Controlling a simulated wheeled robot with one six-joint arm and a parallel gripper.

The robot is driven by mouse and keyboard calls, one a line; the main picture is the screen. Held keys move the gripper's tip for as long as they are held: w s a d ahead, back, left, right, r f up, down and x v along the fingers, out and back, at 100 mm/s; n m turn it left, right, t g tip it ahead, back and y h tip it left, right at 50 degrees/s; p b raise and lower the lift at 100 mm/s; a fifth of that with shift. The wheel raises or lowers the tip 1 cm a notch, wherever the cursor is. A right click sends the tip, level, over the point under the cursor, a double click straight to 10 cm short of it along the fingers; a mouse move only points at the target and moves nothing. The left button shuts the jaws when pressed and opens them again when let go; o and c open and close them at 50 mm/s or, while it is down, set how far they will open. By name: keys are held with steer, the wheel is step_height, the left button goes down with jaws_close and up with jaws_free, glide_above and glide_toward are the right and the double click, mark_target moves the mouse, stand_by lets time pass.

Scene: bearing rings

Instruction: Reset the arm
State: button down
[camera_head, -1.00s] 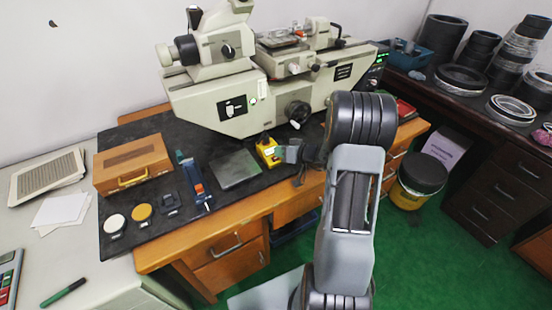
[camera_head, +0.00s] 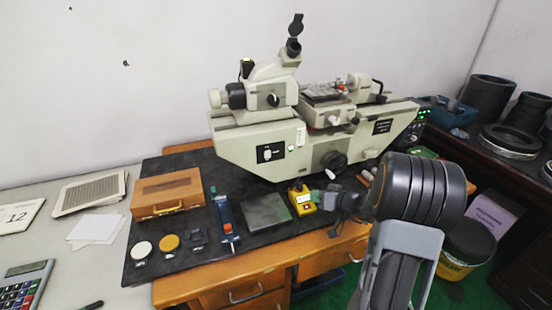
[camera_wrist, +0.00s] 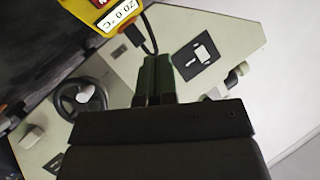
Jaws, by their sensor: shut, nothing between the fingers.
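My arm (camera_head: 415,190) reaches in from the lower right in the head view, its large dark joint in front of the bench's right end. My gripper (camera_head: 320,198) is small and partly hidden there, just right of a yellow device (camera_head: 302,200). In the wrist view my gripper (camera_wrist: 156,62) shows two dark green fingers together, with nothing between them. The yellow device (camera_wrist: 118,14) with a temperature display and a black cable is beyond the fingertips. I cannot tell how far apart they are.
A large beige measuring machine (camera_head: 240,145) stands behind my gripper. A black mat (camera_head: 145,275) holds a wooden case (camera_head: 168,193), a grey plate (camera_head: 266,210) and a blue tool (camera_head: 226,222). Dark rings (camera_head: 510,140) stand on the right-hand bench. Green floor shows below.

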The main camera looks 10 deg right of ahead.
steer(key=s+a+f+m+g, duration=0.2)
steer(key=s+a+m+g, duration=0.35)
steer(key=s+g, duration=0.4)
steer(key=s+a+r+n+t+h, duration=0.2)
steer(key=s+a+r+n+h, duration=0.3)
steer(key=s+r, duration=0.5)
steer(key=shift+s+a+r+h, duration=0.25)
steer(key=shift+s+a+h, duration=0.3)
steer(key=shift+h, duration=0.65)
